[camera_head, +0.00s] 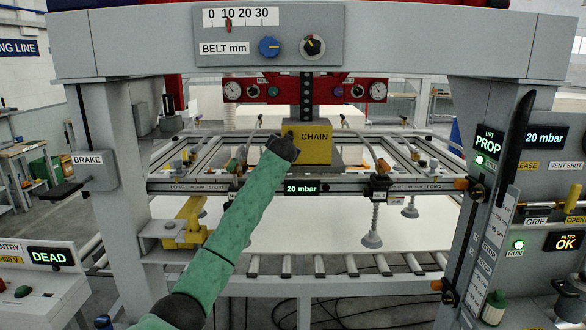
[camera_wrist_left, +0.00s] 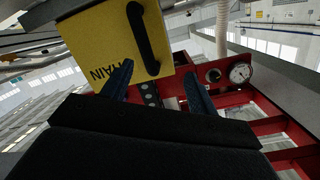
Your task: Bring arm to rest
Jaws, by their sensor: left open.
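My left arm, in a green sleeve, reaches up from the bottom of the head view. Its dark hand (camera_head: 284,149) is in front of the yellow CHAIN box (camera_head: 314,144), overlapping its lower left in the picture. In the left wrist view the two blue fingers of my left gripper (camera_wrist_left: 158,82) are spread apart with nothing between them. The yellow box (camera_wrist_left: 105,42) with its black handle (camera_wrist_left: 143,38) is just beyond the fingers; I cannot tell if anything touches. My right gripper is not in view.
The suction frame rail (camera_head: 240,187) with a 20 mbar display (camera_head: 301,188) crosses below. Grey posts flank it, with a BRAKE box (camera_head: 92,169) left and a black lever (camera_head: 513,148) right. Rollers (camera_head: 320,265) lie below.

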